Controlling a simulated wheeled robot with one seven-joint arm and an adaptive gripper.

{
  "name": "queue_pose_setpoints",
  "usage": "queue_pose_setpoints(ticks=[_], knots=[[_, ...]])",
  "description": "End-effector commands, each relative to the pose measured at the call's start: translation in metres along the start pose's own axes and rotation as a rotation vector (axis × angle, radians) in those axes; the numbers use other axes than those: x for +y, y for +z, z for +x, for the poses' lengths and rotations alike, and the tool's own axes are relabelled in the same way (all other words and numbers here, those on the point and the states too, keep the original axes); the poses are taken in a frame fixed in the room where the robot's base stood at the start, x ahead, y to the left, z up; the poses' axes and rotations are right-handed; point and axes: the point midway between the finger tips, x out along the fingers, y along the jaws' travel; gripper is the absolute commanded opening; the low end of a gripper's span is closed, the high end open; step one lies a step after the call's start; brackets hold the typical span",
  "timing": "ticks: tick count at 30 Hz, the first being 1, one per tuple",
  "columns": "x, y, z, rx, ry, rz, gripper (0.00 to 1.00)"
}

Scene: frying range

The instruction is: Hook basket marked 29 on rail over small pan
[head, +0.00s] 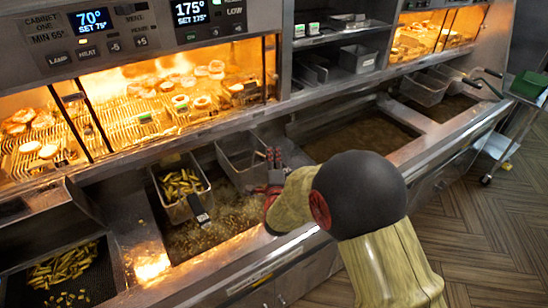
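A metal basket (181,208) of cut fries hangs over the bubbling left oil pan (212,236), with a dark handle and a pale tag at its front. A second wire basket (235,150), apparently empty, sits right of it at the back of the same pan. My gripper (272,158), with dark fingers and red parts, is beside this second basket's right side; whether it touches or grips a handle cannot be told. No number 29 is readable. Which pan is the small one is unclear.
The wide middle oil pan (362,137) has no basket over it. A fries tray (66,270) is at lower left. Heated cabinets (150,100) overhang the back. A cart with a green bin (530,84) stands at right, beside open floor (480,225).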

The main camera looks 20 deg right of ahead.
Motion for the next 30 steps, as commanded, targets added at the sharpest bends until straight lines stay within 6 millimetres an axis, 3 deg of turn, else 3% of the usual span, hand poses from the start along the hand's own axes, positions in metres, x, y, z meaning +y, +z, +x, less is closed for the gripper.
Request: queue_pose_setpoints(ticks=[8,19,23,30], knots=[[-0.001,0.000,0.000,0.000,-0.002,0.000,0.38],[0.000,0.000,-0.004,-0.001,0.000,0.000,0.38],[-0.001,0.001,-0.018,-0.001,-0.001,0.000,0.38],[-0.001,0.001,-0.066,-0.003,-0.001,0.000,0.38]])
